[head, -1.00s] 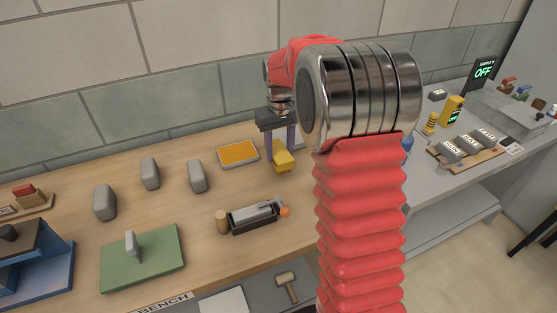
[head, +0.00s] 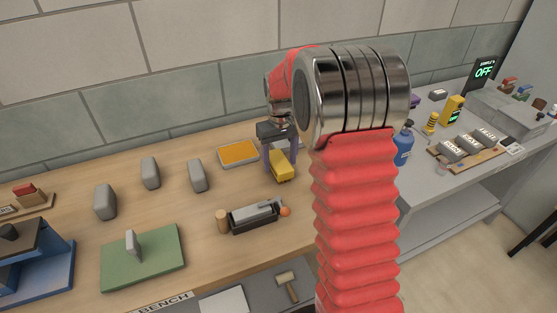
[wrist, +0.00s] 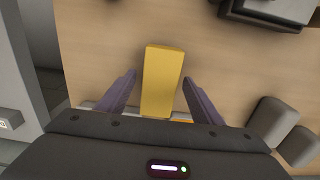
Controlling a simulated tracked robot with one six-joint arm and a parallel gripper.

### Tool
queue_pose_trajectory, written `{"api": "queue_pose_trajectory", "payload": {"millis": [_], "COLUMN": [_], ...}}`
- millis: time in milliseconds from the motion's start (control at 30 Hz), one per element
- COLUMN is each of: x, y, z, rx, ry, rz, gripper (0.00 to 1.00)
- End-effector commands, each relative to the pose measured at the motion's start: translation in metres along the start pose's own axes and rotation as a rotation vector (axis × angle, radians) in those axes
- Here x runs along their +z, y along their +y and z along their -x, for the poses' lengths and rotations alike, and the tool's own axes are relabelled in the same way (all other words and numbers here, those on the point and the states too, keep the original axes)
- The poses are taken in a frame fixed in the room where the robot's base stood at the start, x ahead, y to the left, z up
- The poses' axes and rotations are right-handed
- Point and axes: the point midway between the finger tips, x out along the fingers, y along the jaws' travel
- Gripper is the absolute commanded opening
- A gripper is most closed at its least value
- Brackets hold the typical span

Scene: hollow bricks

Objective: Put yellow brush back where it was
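The yellow brush (head: 281,168) is a yellow block with a darker lower edge, over the wooden bench to the right of the orange-filled tray. My gripper (head: 279,156) points down with its two purple-grey fingers on either side of the brush. Whether the brush's underside touches the bench cannot be told.
An orange-filled tray (head: 238,152) lies left of the brush. A dark box-like device (head: 254,217) sits in front. Several grey blocks (head: 197,176) stand to the left, with a green board (head: 142,259). A blue bottle (head: 403,146) stands right of my arm.

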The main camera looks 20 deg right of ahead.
Motion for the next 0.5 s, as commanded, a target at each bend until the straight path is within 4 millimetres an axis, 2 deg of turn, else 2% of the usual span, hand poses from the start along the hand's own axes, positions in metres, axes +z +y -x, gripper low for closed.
{"api": "queue_pose_trajectory", "payload": {"millis": [267,500], "x": [0.0,0.0], "y": [0.0,0.0], "z": [0.001,0.02], "rx": [0.0,0.0], "ry": [0.0,0.002], "rz": [0.0,0.0], "gripper": [0.6,0.6]}}
